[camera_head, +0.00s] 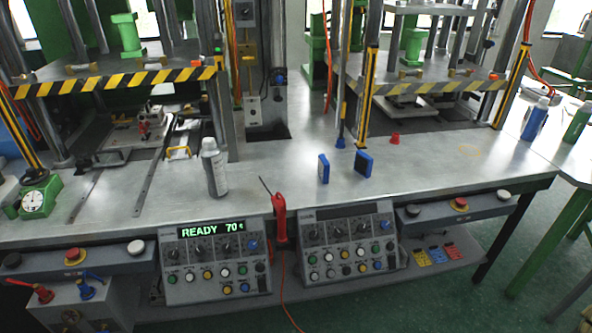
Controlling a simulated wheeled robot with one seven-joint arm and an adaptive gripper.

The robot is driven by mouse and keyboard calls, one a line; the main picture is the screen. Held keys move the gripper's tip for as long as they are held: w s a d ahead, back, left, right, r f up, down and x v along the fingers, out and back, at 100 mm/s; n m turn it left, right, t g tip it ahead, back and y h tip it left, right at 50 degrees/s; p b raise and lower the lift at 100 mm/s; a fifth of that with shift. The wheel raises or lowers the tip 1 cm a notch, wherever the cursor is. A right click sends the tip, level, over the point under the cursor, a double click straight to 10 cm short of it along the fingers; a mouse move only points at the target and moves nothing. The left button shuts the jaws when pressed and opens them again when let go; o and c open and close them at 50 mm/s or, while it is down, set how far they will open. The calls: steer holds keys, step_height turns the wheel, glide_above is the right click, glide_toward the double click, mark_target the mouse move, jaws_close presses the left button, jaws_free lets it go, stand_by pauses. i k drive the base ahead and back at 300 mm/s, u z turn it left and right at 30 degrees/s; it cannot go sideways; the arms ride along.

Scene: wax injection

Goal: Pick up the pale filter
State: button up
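Two small upright blue-edged blocks stand on the metal workbench (420,172), right of its middle. The left one (323,169) shows a brighter, lighter blue face and looks like the pale filter. The right one (363,164) has a dark face with a blue edge. They stand a short gap apart, with bare metal around them. My gripper is not in view.
A soldering-type red tool (280,215) hangs at the front edge. Striped press frames (120,80) rise behind. Control panels (350,245) line the front. A green dial gauge (36,201) stands far left.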

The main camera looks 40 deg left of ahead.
mark_target(324, 165)
steer(key=u, duration=0.95)
steer(key=i, duration=0.15)
